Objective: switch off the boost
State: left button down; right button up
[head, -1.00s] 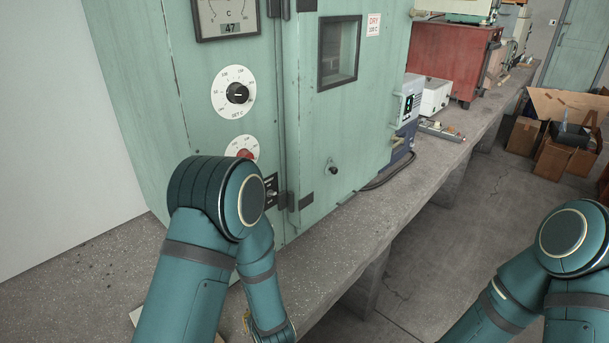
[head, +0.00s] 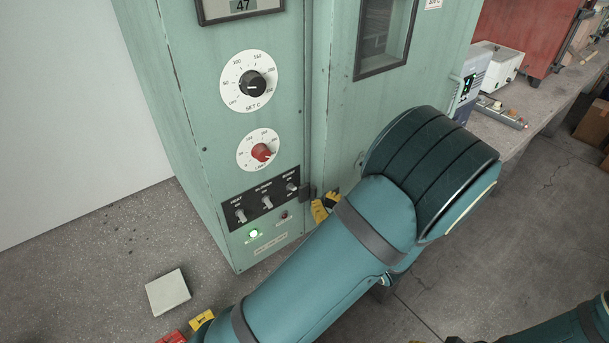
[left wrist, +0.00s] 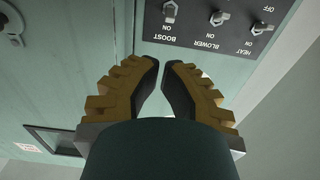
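The boost switch (head: 291,187) is the right-hand toggle of a black strip on the green oven's front. It also shows at the top of the left wrist view (left wrist: 170,12). Its lever position is too small to tell. The blower switch (head: 267,202) and heat switch (head: 240,215) sit to its left. My left gripper (head: 322,208) is just right of the strip, apart from the boost switch and partly hidden by my arm. In the left wrist view its fingers (left wrist: 161,68) are narrowly apart with nothing between them. Only bits of what may be my right gripper (head: 440,341) show at the bottom edge.
A black set knob (head: 253,84) and red limit knob (head: 261,152) are above the strip. A green lamp (head: 253,233) glows below it.

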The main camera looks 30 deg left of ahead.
aim_at(292, 174)
pick_arm(q)
jog(key=x, duration=1)
dwell(0.4)
jog(key=shift+d+f+y+b, duration=0.2)
jog(key=shift+y+b, duration=0.1)
jog(key=shift+b, duration=0.35)
jog(key=shift+f+t+y+b, duration=0.1)
jog(key=shift+t+y+b, duration=0.25)
jog(key=shift+b, duration=0.2)
jog(key=shift+s+d+f+t+y+b, duration=0.15)
jog(key=shift+f+t+y+b, duration=0.15)
jog(key=shift+y+b, duration=0.4)
jog(key=shift+s+d+f+t+y+b, duration=0.1)
jog(key=shift+d+f+t+y+b, duration=0.15)
jog(key=shift+y+b, duration=0.4)
jog(key=shift+d+f+b, duration=0.1)
jog(key=shift+f+b, duration=0.1)
jog(key=shift+b, duration=0.45)
